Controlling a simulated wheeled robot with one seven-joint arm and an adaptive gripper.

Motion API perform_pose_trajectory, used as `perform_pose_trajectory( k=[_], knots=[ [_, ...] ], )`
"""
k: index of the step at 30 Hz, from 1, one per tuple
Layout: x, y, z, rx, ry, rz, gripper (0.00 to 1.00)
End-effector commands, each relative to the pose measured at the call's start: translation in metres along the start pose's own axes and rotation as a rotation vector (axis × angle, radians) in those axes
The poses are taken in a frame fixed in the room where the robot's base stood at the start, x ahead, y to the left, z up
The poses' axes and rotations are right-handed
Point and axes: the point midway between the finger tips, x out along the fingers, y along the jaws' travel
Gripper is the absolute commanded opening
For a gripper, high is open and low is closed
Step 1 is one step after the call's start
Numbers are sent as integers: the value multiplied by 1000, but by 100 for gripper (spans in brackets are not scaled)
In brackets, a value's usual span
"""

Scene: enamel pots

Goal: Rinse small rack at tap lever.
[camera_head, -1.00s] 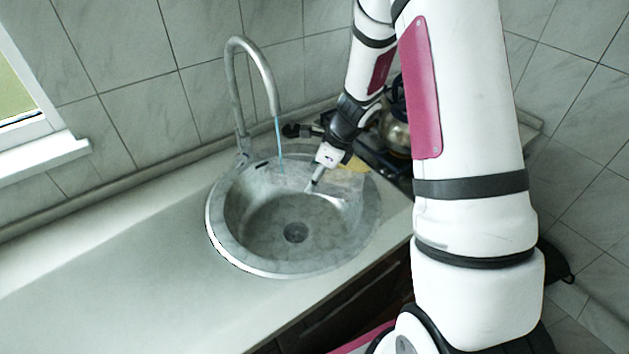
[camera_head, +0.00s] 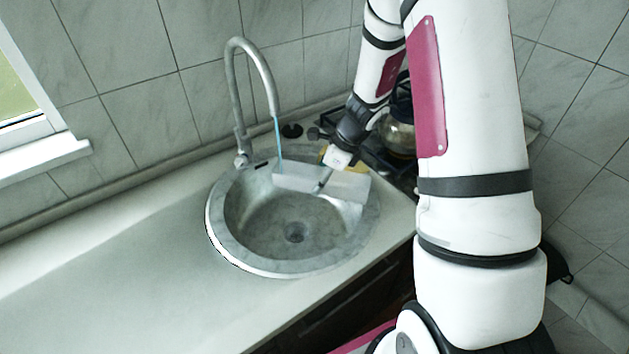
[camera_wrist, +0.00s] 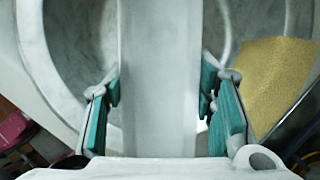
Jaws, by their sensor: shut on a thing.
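The small rack, a pale grey flat piece (camera_head: 296,178), is held over the back of the round metal sink (camera_head: 222,240). My gripper (camera_head: 322,184) is shut on its middle. In the wrist view the rack (camera_wrist: 160,60) runs as a long pale strip between the green-padded fingers of my gripper (camera_wrist: 163,110). The curved tap (camera_head: 236,90) stands behind the sink at its left. The tap lever (camera_head: 243,158) is at its base. A thin blue water stream (camera_head: 278,140) falls from the spout and appears to meet the rack's left end.
A yellow cloth or sponge (camera_wrist: 275,80) lies at the sink's back right. A glass kettle (camera_head: 398,137) stands on the dark hob to the right. The counter (camera_head: 110,255) left of the sink is clear. Tiled walls close the back.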

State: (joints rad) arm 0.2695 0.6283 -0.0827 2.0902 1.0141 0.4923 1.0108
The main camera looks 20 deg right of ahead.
Motion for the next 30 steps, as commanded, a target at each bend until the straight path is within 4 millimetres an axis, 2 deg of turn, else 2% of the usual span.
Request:
perform_pose_trajectory(
  k=[21, 30],
  knots=[
    [-15, 39, -34, 1, -1, 2, 18],
    [-18, 47, -42, -1, 0, 1, 18]
  ],
)
